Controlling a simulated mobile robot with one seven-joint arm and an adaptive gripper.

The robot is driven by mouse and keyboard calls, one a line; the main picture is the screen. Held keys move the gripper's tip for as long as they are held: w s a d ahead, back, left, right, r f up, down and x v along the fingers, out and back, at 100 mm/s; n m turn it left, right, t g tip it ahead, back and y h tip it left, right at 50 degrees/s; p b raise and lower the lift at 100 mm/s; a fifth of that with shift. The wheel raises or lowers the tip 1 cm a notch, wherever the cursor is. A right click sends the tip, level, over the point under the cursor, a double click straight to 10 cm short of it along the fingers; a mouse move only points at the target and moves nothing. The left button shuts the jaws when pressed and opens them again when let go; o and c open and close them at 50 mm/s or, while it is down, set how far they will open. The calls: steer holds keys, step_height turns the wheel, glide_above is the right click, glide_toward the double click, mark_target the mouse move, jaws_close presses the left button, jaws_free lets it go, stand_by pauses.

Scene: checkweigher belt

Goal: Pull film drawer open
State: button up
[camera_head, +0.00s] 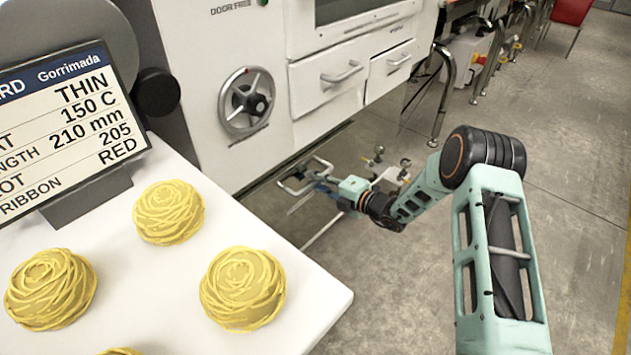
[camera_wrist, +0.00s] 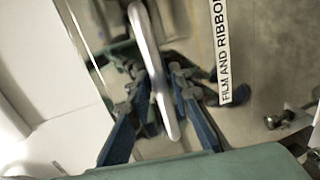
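The film drawer's handle (camera_wrist: 150,62) is a pale metal bar in the wrist view. The front behind it carries a label (camera_wrist: 224,50) reading "FILM AND RIBBON", cut off at the edge. My gripper (camera_wrist: 155,80) has its blue fingers apart, one on each side of the bar; a narrow gap seems to show beside it. In the head view my gripper (camera_head: 319,184) is low beside the machine, at a metal handle (camera_head: 292,184). The fingers' contact with the bar is too small to tell there. How far out the drawer stands is unclear.
A white table (camera_head: 318,293) with several yellow pasta nests (camera_head: 243,289) and a sign (camera_head: 72,125) is at the left. The machine's handwheel (camera_head: 246,101) and two upper drawers (camera_head: 330,80) are above my gripper. Small gauges (camera_head: 405,163) stand just beyond. Floor at right is clear.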

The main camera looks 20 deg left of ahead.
jaws_close()
steer(key=shift+d, duration=0.1)
steer(key=f+p+v, duration=0.2)
steer(key=p+v, duration=0.1)
steer(key=v, duration=1)
steer(key=d+f+p+v, duration=0.1)
steer(key=f+p+v, duration=0.2)
steer(key=v, duration=0.9)
steer(key=shift+s+d+p, duration=0.35)
steer(key=shift+p, duration=0.2)
steer(key=shift+f, duration=0.1)
steer(key=shift+o, duration=2.1)
jaws_free()
steer(key=shift+d, duration=0.1)
